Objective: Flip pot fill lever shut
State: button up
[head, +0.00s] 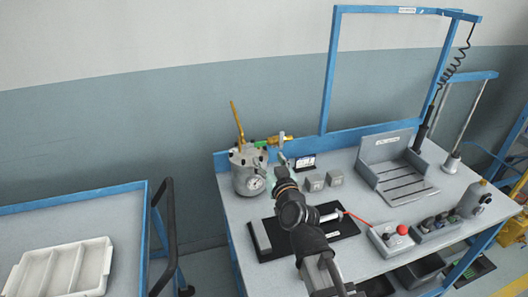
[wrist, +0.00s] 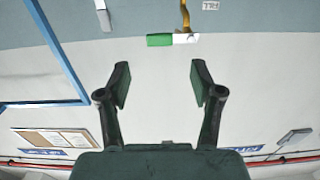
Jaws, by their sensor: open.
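The grey metal pot (head: 248,172) with a round dial gauge stands at the bench's left end. A long orange-yellow lever (head: 237,122) rises from its lid, tilted slightly left. A green and yellow fitting (head: 267,141) sits at the lid's right side. My gripper (head: 282,160) is just right of the pot, partly hidden by my arm. In the wrist view my gripper (wrist: 159,80) is open and empty. A green and white piece (wrist: 160,40) with a yellow-orange stem (wrist: 185,15) lies beyond the fingertips, apart from them.
The blue bench frame (head: 328,85) rises behind. Small grey boxes (head: 314,183), a black mat (head: 272,240), a slotted grey tray (head: 405,188) and a red-button box (head: 390,240) occupy the bench. A white bin (head: 35,272) lies on the left table.

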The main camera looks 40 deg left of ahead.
jog(key=shift+v, duration=1.15)
